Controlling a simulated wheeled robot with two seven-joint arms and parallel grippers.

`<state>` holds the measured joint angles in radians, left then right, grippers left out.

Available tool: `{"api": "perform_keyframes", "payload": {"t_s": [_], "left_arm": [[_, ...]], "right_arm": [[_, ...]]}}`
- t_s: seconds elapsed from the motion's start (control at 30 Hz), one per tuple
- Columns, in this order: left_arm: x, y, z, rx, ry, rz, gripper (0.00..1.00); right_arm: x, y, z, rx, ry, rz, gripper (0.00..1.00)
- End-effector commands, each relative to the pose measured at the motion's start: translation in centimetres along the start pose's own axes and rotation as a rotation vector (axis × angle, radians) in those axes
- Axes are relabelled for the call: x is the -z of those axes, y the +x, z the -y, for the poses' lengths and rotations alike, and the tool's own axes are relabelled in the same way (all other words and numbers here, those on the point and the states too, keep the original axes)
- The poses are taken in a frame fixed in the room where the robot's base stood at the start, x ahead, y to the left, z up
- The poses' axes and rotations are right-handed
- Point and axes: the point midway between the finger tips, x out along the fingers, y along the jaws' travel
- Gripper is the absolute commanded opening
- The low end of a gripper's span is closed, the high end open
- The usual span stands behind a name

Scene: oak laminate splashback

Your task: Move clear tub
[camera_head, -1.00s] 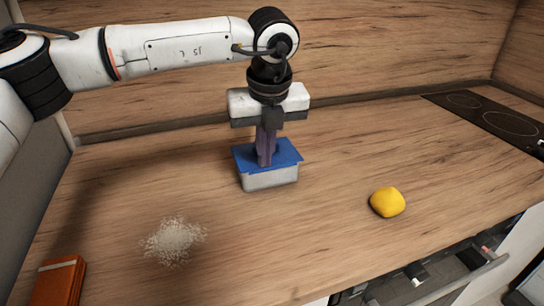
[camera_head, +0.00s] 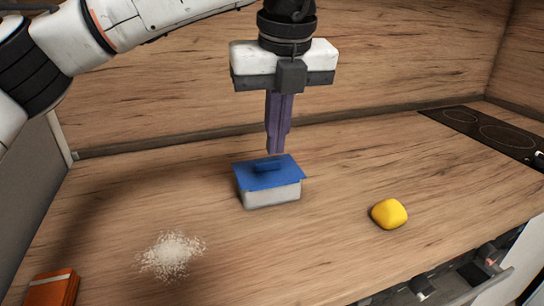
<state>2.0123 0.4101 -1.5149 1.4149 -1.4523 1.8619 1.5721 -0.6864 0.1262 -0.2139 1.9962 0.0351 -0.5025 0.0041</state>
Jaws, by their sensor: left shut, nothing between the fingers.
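The clear tub (camera_head: 272,195) stands upright on the wooden counter, a pale see-through box. A blue lid (camera_head: 257,178) with a raised blue handle covers its top. My left gripper (camera_head: 275,153) points straight down just above and behind the lid's handle. Its purple fingers are together with nothing between them, and they look apart from the handle. My right gripper does not show.
A patch of white grains (camera_head: 171,254) lies on the counter at the front left. An orange-brown box (camera_head: 53,288) is at the bottom left corner. A yellow lemon-like object (camera_head: 389,214) sits right of the tub. A black hob (camera_head: 485,132) is at the far right.

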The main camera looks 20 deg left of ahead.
Motion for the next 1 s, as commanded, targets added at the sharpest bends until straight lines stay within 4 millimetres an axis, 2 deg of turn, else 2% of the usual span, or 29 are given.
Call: {"api": "perform_keyframes", "payload": {"t_s": [0.03,0.1,0.27,0.37,0.47,0.8,0.9,1.0], "left_arm": [[1.2,0.5,0.6,0.0,0.01,-0.004,0.0],[2.2,0.2,0.9,0.0,0.01,-0.005,0.0],[3.1,0.0,1.1,-0.002,0.003,-0.005,0.0],[3.0,0.9,1.1,-0.002,0.002,-0.003,0.0],[3.0,2.7,1.1,-0.003,0.003,-0.005,0.0],[3.0,9.9,1.0,-0.003,0.003,-0.004,0.0],[1.1,9.8,1.1,0.0,-0.003,-0.003,0.0],[0.0,10.1,1.1,-0.001,-0.001,-0.004,0.0]], "right_arm": [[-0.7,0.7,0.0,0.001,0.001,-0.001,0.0],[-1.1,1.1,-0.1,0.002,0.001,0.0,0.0],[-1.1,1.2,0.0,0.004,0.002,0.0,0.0],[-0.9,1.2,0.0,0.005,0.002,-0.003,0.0],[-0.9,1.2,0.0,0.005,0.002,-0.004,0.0],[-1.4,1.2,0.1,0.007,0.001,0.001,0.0],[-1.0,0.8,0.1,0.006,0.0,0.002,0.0],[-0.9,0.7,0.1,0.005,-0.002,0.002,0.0]]}}
